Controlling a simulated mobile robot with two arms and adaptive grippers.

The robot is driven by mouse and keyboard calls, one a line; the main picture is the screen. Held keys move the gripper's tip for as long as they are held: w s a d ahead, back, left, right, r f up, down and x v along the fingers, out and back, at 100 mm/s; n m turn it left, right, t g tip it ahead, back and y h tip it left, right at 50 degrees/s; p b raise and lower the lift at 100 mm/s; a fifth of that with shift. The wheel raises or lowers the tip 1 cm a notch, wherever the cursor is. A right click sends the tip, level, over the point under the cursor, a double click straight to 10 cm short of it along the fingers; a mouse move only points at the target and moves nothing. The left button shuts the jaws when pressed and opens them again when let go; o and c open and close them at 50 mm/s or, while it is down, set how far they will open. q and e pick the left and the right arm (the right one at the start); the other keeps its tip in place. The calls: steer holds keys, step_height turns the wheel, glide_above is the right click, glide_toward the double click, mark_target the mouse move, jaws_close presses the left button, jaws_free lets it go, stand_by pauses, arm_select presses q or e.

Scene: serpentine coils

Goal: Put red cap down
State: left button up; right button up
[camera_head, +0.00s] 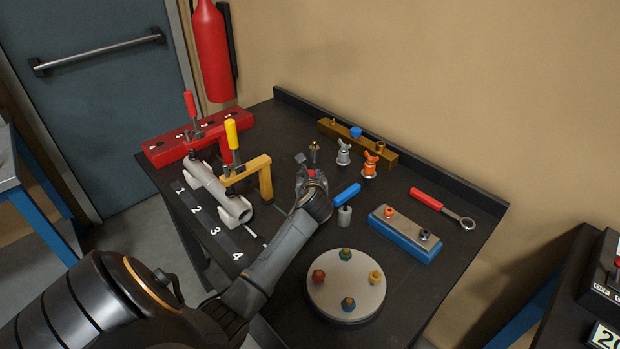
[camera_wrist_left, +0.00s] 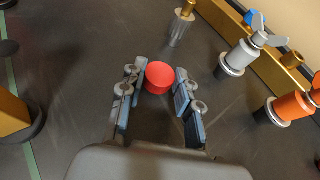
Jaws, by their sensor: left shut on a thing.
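The red cap (camera_wrist_left: 159,76) sits between the fingertips of my left gripper (camera_wrist_left: 158,86) in the left wrist view, with a finger on each side. In the head view a small part of the red cap (camera_head: 311,173) shows at the tip of my left gripper (camera_head: 311,182), over the middle of the dark table (camera_head: 400,276). My left gripper is shut on the cap. I cannot tell whether the cap touches the tabletop. My right gripper is not in view.
A brass fitting (camera_head: 314,152), grey valve (camera_head: 343,152) and orange valve (camera_head: 370,164) stand beyond the gripper. A brass bar (camera_head: 391,156) carries a blue cap (camera_head: 355,132). The yellow clamp (camera_head: 262,163) is left. A blue-handled tool (camera_head: 347,194) and round plate (camera_head: 322,296) are nearer.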

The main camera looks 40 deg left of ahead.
arm_select(q)
steer(key=shift+f, duration=0.3)
steer(key=shift+f, duration=0.1)
steer(key=o, duration=0.9)
steer(key=shift+s+d+r, duration=0.2)
steer(key=v, duration=1.1)
steer(key=shift+s+d+r+p, duration=0.1)
steer(key=shift+s+p, duration=0.1)
steer(key=shift+p, duration=0.1)
